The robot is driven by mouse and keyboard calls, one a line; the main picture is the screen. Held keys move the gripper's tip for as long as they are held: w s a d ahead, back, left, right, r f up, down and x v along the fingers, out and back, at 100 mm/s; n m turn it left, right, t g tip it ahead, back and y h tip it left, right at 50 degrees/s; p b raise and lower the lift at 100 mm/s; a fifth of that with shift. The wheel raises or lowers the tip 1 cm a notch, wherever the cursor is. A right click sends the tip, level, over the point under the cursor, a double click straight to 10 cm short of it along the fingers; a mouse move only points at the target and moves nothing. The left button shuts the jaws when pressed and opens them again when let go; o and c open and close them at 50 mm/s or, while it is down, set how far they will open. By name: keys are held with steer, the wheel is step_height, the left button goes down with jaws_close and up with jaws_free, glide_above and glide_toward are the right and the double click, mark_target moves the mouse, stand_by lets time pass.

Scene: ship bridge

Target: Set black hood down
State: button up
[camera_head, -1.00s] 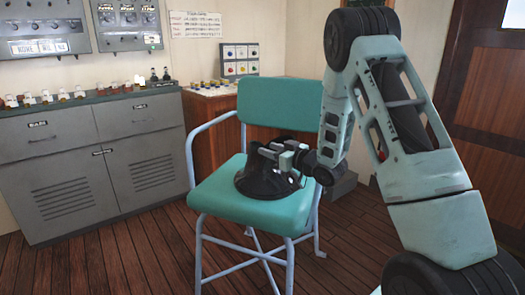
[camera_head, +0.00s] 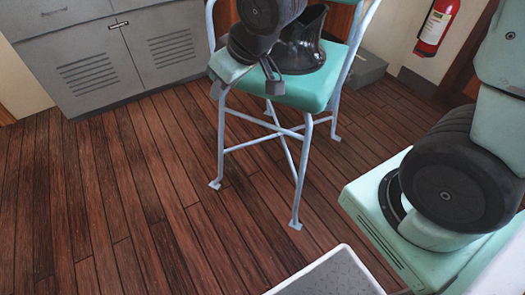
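The black hood (camera_head: 303,50) stands on the teal seat (camera_head: 313,92) of the chair, with its wide base down and its narrower opening up. Part of it is hidden behind my arm. My gripper (camera_head: 272,83) hangs at the front left edge of the seat, nearer to the camera than the hood. The gripper looks apart from the hood, with no object visible in it. Its fingers overlap in this view, so their opening is unclear.
Grey cabinets (camera_head: 118,50) stand at the back left. A red fire extinguisher (camera_head: 435,27) hangs on the wall at the right. A pale tray-like rim (camera_head: 325,262) shows at the bottom edge. The wooden floor (camera_head: 120,200) left of the chair is clear.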

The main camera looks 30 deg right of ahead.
steer(key=s+a+n+g+h, duration=0.1)
steer(key=s+g, duration=0.2)
steer(key=s, duration=0.7)
steer(key=s+a+n+g, duration=0.1)
steer(key=s+a+g, duration=0.1)
steer(key=s, duration=0.9)
steer(key=shift+a+r+n+g+h, duration=0.3)
steer(key=shift+r+n+g+h, duration=0.1)
steer(key=shift+r, duration=0.05)
step_height(320, 180, up, 16)
steer(key=p, duration=1.5)
steer(key=shift+f+p, duration=0.15)
steer(key=shift+p, duration=0.2)
steer(key=shift+w, duration=0.1)
steer(key=shift+f, duration=0.1)
